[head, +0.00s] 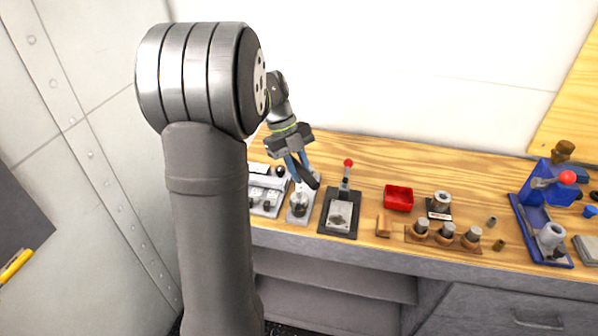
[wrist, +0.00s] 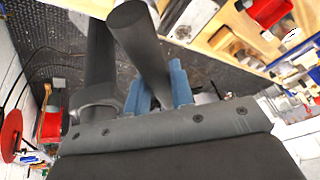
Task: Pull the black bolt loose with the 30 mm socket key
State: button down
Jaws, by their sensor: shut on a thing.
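My gripper (head: 298,168) is above the left end of the wooden bench, its blue fingers pointing down. It is shut on a dark bar-like thing (head: 311,179), probably the socket key; its size mark cannot be read. In the wrist view the blue fingers (wrist: 160,88) close on its thick dark round shaft (wrist: 140,42), which slants away from the jaws. A light metal fixture (head: 299,212) stands just below the gripper. I cannot make out the black bolt for sure, nor whether the held thing touches the fixture.
A black-based fixture (head: 340,216) with a red-knobbed lever stands right of the gripper. A grey fixture (head: 265,190) is at left. Further right are a red tray (head: 398,197), a wooden block with several metal sockets (head: 443,236) and a blue-based device (head: 540,232).

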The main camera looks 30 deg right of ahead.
jog(key=shift+r, duration=1.25)
